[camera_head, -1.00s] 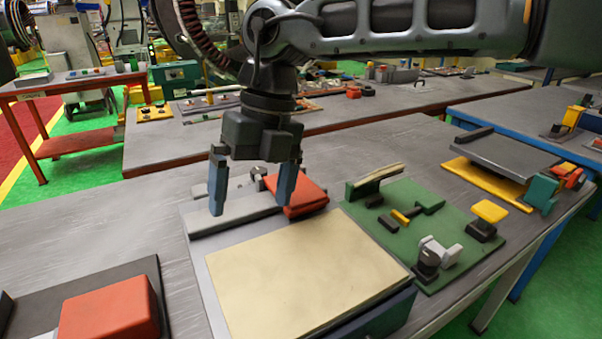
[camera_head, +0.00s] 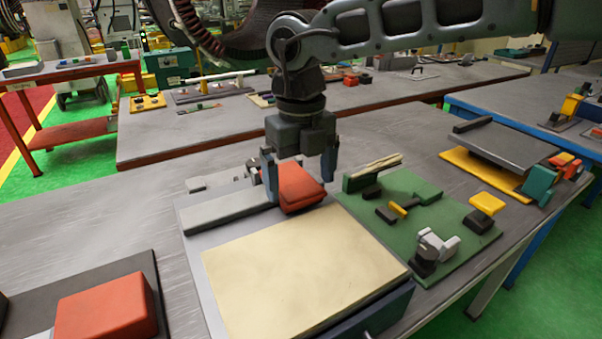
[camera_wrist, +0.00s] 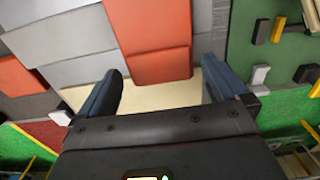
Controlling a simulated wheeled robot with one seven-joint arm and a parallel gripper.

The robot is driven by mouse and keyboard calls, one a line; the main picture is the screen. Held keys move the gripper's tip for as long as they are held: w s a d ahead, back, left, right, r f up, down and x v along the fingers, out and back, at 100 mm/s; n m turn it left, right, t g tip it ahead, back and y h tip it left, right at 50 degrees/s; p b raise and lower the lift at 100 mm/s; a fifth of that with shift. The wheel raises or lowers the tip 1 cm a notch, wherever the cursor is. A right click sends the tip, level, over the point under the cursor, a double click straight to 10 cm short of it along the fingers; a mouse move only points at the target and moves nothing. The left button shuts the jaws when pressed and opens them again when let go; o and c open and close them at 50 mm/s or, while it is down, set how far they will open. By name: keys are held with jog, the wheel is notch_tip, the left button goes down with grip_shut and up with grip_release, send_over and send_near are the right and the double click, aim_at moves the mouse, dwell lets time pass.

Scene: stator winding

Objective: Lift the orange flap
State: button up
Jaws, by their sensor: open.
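The orange flap (camera_head: 301,188) sits at the back of the fixture in the head view, beside a grey bar, with its front face sloping down. My gripper (camera_head: 300,190) is open, pointing down over the flap. One finger shows at the flap's left side and the other at its right. In the wrist view the flap (camera_wrist: 155,40) reaches toward the space between the two blue fingers (camera_wrist: 163,88), with gaps on both sides. Whether a finger touches the flap I cannot tell.
A cream panel (camera_head: 300,270) lies in front of the flap. A green board (camera_head: 410,190) with small clamps is to the right. Another orange block (camera_head: 105,310) sits on a dark base at lower left. Bare grey table (camera_head: 90,230) lies to the left.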

jog(key=shift+f, duration=0.1)
jog(key=c, duration=1.5)
jog(key=shift+o, duration=0.2)
jog(key=shift+s, duration=0.1)
